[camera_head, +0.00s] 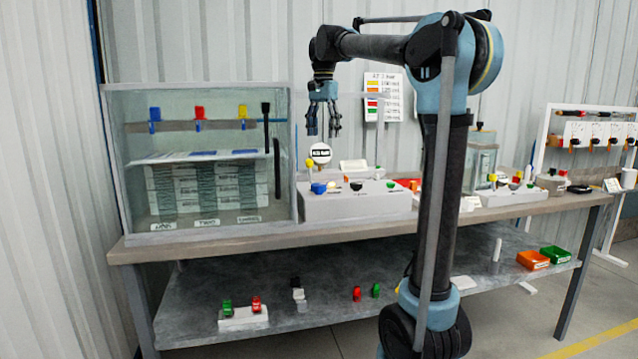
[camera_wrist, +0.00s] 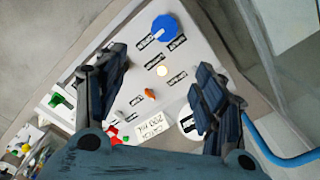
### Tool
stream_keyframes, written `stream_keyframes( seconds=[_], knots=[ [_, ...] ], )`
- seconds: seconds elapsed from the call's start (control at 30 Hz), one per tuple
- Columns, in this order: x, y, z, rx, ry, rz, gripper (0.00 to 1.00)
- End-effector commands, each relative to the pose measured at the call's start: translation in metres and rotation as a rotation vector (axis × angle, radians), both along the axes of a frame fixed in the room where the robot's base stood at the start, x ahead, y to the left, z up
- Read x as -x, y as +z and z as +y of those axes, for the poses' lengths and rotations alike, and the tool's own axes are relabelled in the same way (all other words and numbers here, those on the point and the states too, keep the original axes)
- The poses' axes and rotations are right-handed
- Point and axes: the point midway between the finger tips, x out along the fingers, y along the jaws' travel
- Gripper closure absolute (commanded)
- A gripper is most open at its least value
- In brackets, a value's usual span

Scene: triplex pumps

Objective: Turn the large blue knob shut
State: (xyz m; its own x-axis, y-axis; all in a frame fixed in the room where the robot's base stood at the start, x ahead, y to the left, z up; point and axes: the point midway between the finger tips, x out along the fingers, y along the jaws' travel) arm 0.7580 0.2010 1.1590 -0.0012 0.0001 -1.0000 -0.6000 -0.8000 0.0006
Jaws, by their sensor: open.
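The large blue knob (camera_head: 319,188) sits at the left end of a white control box (camera_head: 355,207) on the workbench. In the wrist view the blue knob (camera_wrist: 165,27) is at the top, with a white pointer mark and black labels beside it. My gripper (camera_head: 323,131) hangs above the box, fingers down, apart from the knob. In the wrist view my gripper (camera_wrist: 163,78) has its fingers spread with nothing between them, and the knob lies beyond the fingertips.
A glass-fronted cabinet (camera_head: 128,190) stands left of the box. A yellow knob (camera_head: 310,163) and a round white sign (camera_head: 320,152) are close behind the blue knob. An orange knob (camera_wrist: 150,94) and red and green parts lie on the panel. More equipment stands at the right of the bench.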

Motion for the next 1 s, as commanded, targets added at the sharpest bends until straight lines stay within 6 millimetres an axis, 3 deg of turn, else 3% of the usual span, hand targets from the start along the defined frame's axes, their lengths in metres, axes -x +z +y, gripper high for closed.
stream_keyframes(
  seconds=[0.3,1.0],
  knots=[
    [0.005,-0.039,0.019,0.000,0.025,0.000,0.36],
    [0.006,-0.156,0.021,0.000,0.028,-0.001,0.36]
  ],
)
